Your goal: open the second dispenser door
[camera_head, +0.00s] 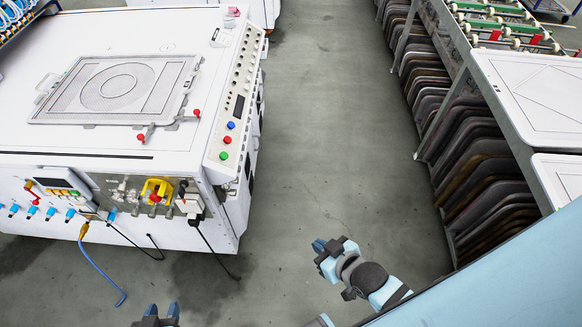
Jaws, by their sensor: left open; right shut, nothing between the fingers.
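A large white machine (60,190) fills the left side of the head view. On its top is a raised rectangular panel (118,88) with a ring outline, lying flat in its frame. I cannot tell which part is the second dispenser door. My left gripper (161,310) is at the bottom edge, in front of the machine and apart from it. Its two fingertips are spread, and the rest is cut off. My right gripper (319,246) is over the floor to the right of the machine, shut and empty, touching nothing.
A sloping button strip (236,100) runs along the machine's right edge. Valves (155,190), hoses and a blue cable (104,275) are on its front. A rack of dark curved panels (470,160) stands at right. The grey floor between (335,110) is clear.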

